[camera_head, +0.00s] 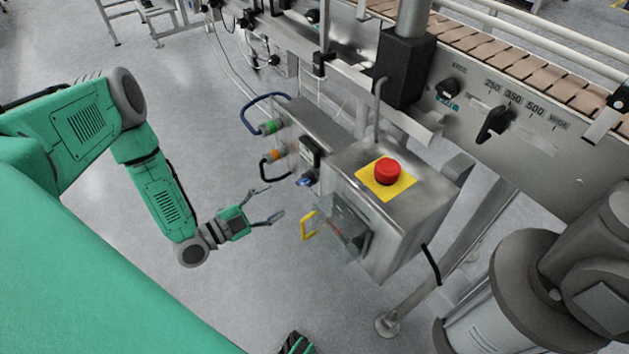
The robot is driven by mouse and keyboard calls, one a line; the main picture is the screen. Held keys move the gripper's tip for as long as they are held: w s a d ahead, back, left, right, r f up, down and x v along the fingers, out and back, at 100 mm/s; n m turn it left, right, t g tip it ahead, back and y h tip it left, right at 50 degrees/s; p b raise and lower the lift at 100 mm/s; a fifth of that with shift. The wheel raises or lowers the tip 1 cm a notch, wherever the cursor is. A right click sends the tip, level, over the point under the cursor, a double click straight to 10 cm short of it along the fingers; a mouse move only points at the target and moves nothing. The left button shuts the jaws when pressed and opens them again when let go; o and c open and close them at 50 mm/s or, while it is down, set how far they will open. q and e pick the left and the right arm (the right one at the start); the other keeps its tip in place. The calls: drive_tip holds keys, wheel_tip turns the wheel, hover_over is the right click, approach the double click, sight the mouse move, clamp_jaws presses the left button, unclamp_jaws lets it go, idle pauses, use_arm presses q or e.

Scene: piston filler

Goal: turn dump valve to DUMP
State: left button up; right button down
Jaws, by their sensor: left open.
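My left gripper (276,202) is open and empty in the head view, its two fingers pointing right toward the steel control box. It appears apart from everything. A small blue handle (305,182) sits on the box's left side, just right of the upper fingertip. A black knob (447,89) with small labels is on the conveyor's side panel. I cannot read its labels or tell which control is the dump valve. A small green and black part of mine shows at the bottom edge; whether it is my right gripper is unclear.
The steel box (413,213) carries a red emergency button (388,171) on a yellow plate. A yellow handle (308,224) sticks out on its left. A pointer knob (495,122) with a 250-350-500-WIDE scale is farther right. Grey floor around my left gripper is clear.

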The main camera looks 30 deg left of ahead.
sight(300, 184)
use_arm(q)
drive_tip(key=x, duration=0.3)
drive_tip(key=b+x, duration=0.1)
drive_tip(key=x, duration=0.2)
drive_tip(key=b+x, duration=0.1)
drive_tip(key=x, duration=0.2)
drive_tip(key=shift+w+a+f, duration=0.3)
drive_tip(key=shift+w, duration=0.1)
drive_tip(key=shift+w+d+r+b, duration=0.15)
drive_tip(key=shift+w+d+b, duration=0.2)
drive_tip(key=shift+w+d, duration=0.2)
drive_tip(key=shift+a, duration=0.2)
drive_tip(key=c, duration=1.1)
